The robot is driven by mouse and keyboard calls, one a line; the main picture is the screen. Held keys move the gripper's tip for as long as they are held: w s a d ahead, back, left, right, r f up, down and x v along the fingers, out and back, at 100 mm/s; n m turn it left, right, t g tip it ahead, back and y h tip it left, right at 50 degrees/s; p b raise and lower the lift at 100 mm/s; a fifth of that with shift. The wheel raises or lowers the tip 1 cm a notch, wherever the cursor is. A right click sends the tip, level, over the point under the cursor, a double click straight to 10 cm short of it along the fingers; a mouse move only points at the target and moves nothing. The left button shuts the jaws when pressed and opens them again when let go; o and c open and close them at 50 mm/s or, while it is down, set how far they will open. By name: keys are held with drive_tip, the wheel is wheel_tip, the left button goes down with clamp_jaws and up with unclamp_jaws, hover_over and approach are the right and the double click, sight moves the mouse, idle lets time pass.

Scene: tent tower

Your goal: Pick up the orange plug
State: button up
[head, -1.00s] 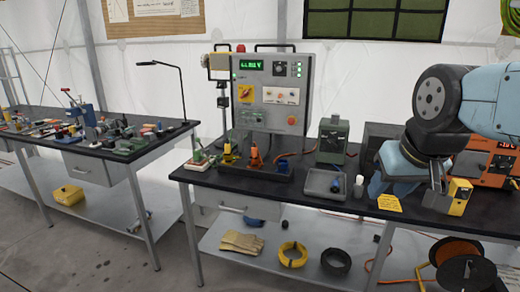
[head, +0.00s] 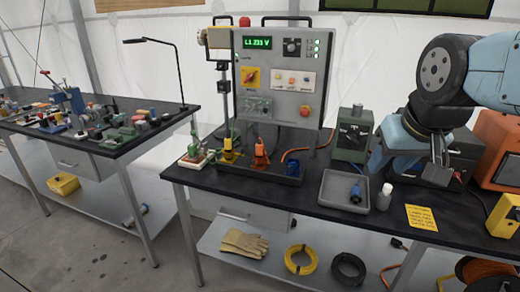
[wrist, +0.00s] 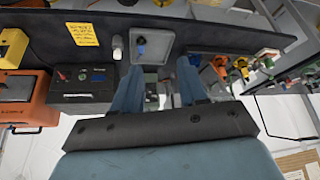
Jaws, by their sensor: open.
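The orange plug (head: 261,155) stands upright in a dark low holder (head: 240,176) on the right-hand bench, in front of the grey control panel. A yellow plug (head: 229,151) stands to its left and a blue one (head: 292,168) to its right. In the wrist view the orange plug (wrist: 220,67) shows small, right of my gripper's fingers. My gripper (wrist: 159,78) is open with nothing between its fingers. In the head view my gripper (head: 385,150) is over the bench, well to the right of the plug and apart from it.
The grey panel (head: 277,77) rises behind the plug. Between plug and gripper are a green device (head: 353,135), a grey tray (head: 329,190) with a blue connector (head: 356,193), and a white bottle (head: 384,196). An orange unit (head: 497,150) stands far right.

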drive_tip(key=o, duration=0.3)
drive_tip(key=shift+w+a, duration=0.2)
drive_tip(key=shift+w, duration=0.3)
drive_tip(key=w+a+f+n+t, duration=0.1)
drive_tip(key=w+a, duration=0.1)
drive_tip(key=w, duration=0.4)
drive_tip(key=w+a+f+t, duration=0.1)
drive_tip(key=w+f+t, duration=0.1)
drive_tip(key=w, duration=0.5)
drive_tip(key=n+t+y, duration=0.2)
drive_tip(key=t+y, duration=0.2)
drive_tip(key=t, duration=0.2)
approach(261, 147)
drive_tip(key=s+d+r, duration=0.3)
drive_tip(key=d, duration=0.3)
drive_tip(key=a+f+t+y, duration=0.1)
drive_tip(key=a+f+t, duration=0.2)
drive_tip(key=a+f, duration=0.25)
drive_tip(key=x, duration=1.4)
drive_tip(key=shift+w+d+f, duration=0.1)
drive_tip(key=shift+w+f, duration=0.05)
drive_tip(key=shift+f, duration=0.05)
